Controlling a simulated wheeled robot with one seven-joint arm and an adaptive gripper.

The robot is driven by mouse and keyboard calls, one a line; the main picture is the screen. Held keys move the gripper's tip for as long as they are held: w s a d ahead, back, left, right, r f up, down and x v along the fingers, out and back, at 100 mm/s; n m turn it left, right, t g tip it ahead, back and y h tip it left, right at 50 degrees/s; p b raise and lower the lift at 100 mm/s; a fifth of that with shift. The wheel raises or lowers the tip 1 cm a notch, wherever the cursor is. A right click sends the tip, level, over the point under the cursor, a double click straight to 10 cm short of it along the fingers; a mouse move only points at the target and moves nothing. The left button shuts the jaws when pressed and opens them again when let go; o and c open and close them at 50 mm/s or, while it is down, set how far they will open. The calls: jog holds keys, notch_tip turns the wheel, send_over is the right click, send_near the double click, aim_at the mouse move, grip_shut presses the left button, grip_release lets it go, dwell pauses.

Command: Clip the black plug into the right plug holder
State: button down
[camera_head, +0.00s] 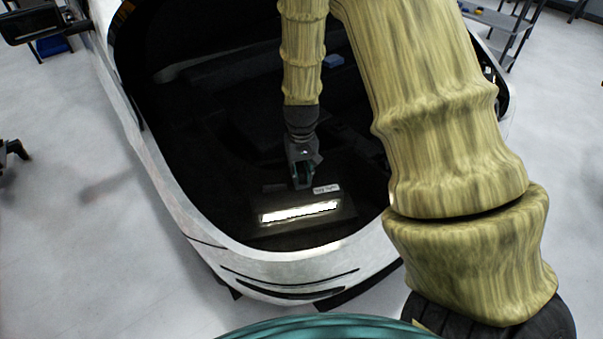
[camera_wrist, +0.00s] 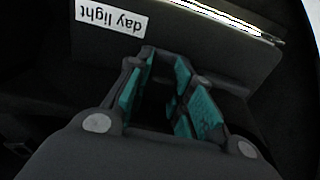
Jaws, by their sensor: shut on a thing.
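My gripper (camera_head: 303,180) is inside the dark open bay of the car, just behind a panel with a "day light" label. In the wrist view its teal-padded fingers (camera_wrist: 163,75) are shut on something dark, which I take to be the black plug. The plug's outline is lost against the dark background, so I cannot tell its tilt or whether it touches anything. I cannot make out the right plug holder in either view.
The white "day light" label (camera_head: 326,189) also shows upside down in the wrist view (camera_wrist: 112,17). A bright light strip (camera_head: 300,211) lies in front of my gripper. The white car body (camera_head: 180,205) rims the bay. A small blue item (camera_head: 333,61) is at the back.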

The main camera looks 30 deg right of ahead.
aim_at(301, 170)
jog(key=shift+r+p, duration=0.65)
jog(key=shift+p, duration=0.1)
dwell(0.7)
jog(key=shift+r+p, duration=3.15)
jog(key=shift+r, duration=0.3)
